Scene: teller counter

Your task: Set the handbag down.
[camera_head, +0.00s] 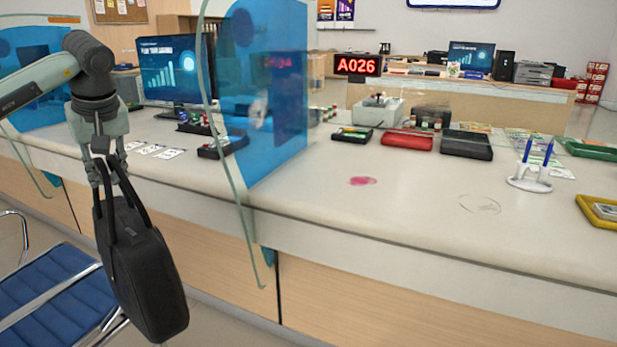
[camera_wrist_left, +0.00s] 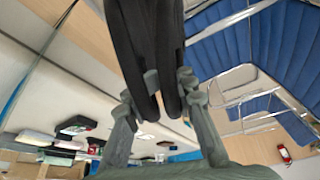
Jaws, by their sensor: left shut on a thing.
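A black handbag (camera_head: 138,262) hangs in the air by its handles in front of the counter, at the left of the head view. My left gripper (camera_head: 108,176) is shut on its handles, with the fingers pointing down. The bag hangs tilted, its lower end toward the right, beside the blue seats. In the left wrist view the two dark handles (camera_wrist_left: 152,50) pass between the fingers of my left gripper (camera_wrist_left: 158,105). My right gripper is in neither view.
Blue chairs (camera_head: 55,290) with metal frames stand at the lower left. The pale counter (camera_head: 330,215) has a clear stretch in front, with a pink stain (camera_head: 362,181). Glass and blue dividers (camera_head: 265,95) rise from it. A white pen stand (camera_head: 530,182) and several trays lie to the right.

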